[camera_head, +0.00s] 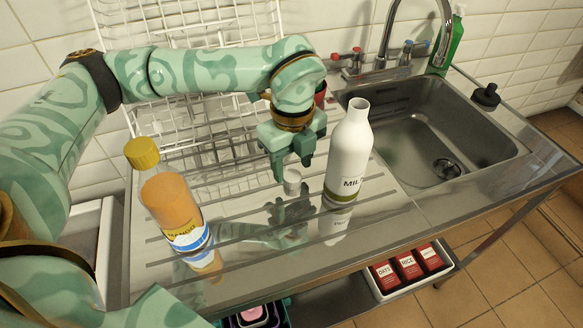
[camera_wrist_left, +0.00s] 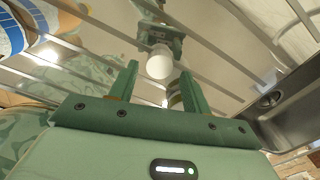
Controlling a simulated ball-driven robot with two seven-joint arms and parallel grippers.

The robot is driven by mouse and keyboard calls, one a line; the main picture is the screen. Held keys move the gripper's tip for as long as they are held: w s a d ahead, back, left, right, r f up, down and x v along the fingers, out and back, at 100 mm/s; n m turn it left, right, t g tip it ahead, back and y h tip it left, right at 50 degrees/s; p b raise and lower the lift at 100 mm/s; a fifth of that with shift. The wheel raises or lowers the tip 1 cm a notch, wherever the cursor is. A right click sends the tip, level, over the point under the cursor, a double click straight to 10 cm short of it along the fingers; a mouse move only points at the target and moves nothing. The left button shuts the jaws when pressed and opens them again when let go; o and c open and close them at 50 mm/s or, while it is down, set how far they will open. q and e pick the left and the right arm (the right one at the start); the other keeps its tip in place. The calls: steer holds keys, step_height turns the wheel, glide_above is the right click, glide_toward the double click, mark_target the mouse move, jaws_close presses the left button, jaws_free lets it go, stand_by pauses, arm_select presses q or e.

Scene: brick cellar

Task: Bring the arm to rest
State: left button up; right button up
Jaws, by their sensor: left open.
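My left arm reaches in from the left. Its gripper (camera_head: 293,172) is open and points down over the draining board (camera_head: 262,254). A small white cap (camera_head: 292,182) is just below the fingers, beside the uncapped white milk bottle (camera_head: 347,160). In the left wrist view, the cap (camera_wrist_left: 160,66) shows between the two separated fingertips and beyond them; I cannot tell the exact gap. The milk bottle stands upright, right of the gripper and apart from it. My right gripper is not in view.
An orange mango bottle with a yellow cap (camera_head: 171,205) stands at left on the board. A white wire rack (camera_head: 200,110) is behind the gripper. The sink (camera_head: 480,145) and tap (camera_head: 387,45) are at right. Red tins (camera_head: 408,265) sit in a tray below.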

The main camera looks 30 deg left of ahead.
arm_select(q)
step_height(320, 180, up, 10)
steer(key=p, duration=0.2)
steer(key=shift+f, duration=0.25)
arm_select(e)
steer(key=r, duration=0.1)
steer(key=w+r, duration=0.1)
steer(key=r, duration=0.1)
